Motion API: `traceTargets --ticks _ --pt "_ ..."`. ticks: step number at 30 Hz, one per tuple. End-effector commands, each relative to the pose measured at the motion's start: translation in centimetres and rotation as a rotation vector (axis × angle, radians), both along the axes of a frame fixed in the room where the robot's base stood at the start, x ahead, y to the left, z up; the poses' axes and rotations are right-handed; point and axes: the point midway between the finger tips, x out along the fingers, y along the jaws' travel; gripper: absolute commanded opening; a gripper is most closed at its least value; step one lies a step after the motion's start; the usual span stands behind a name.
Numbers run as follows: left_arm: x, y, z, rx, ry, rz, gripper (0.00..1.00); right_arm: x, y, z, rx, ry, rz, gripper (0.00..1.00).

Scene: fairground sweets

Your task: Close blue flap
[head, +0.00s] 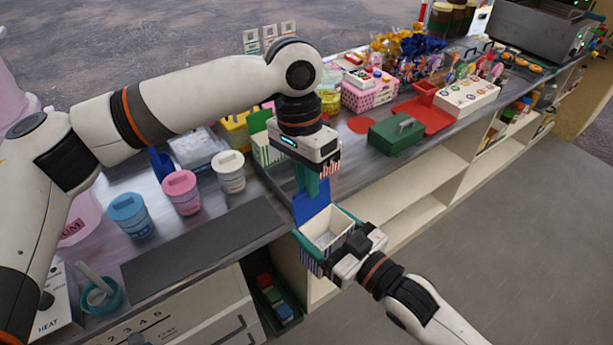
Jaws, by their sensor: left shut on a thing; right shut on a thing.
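A small open box (323,226) with a pale inside and striped sides is held out at the counter's front edge. Its blue flap (312,207) stands up at the back, so the box is open on top. My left gripper (307,182) comes down from above, its teal fingers at the upper part of the flap; it looks shut on the flap, though the contact is partly hidden. My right gripper (328,236) reaches in from the lower right, its teal fingers shut around two sides of the box.
Blue (129,215), pink (182,192) and white (229,171) tubs stand on the counter at left. A green box (396,134) and a red tray (432,113) lie to the right. A green striped carton (265,143) stands behind my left gripper. Open shelves (405,185) run below.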

Motion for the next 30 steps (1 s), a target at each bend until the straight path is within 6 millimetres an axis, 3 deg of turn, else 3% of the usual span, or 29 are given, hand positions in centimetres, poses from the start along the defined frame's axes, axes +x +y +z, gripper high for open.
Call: traceTargets --ticks 14,30 --pt "-0.7 -0.6 0.2 0.085 -0.1 -0.002 0.0 0.0 0.0 0.0 -0.002 -0.001 0.0 0.55" --pt "-3.8 -3.2 -0.1 0.397 -0.472 -0.006 0.0 0.0 0.0 0.0 -0.001 -0.001 0.0 0.55"
